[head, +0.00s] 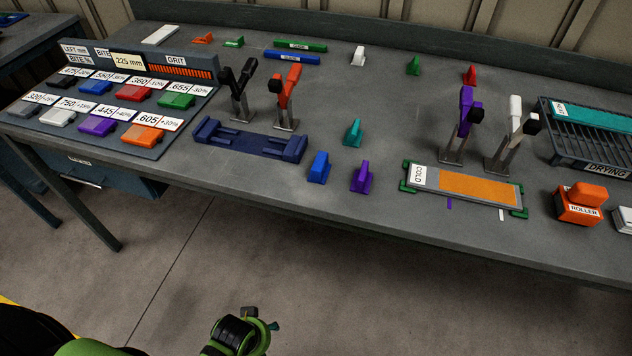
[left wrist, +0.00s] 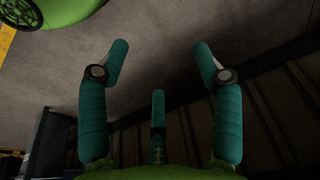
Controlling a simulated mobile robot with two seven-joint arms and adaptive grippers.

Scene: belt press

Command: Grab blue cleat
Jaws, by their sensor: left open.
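The blue cleat (head: 319,167) stands upright on the bench near its front edge, just right of the dark navy cradle and left of the purple cleat (head: 361,178). A teal cleat (head: 353,132) stands behind them. My left gripper (head: 262,318) is low at the bottom of the head view, in front of the bench and well apart from the blue cleat. In the left wrist view its teal fingers (left wrist: 161,55) are spread open and empty, with floor and dark panelling behind. The blue cleat is not in the left wrist view. My right gripper is not in view.
The navy cradle (head: 250,140) and a plate (head: 465,187) with an orange strip flank the cleats. Clamps stand behind: black (head: 240,85), orange (head: 286,90), purple (head: 463,120), white (head: 512,130). A block rack (head: 180,65) is left, a drying rack (head: 570,150) right.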

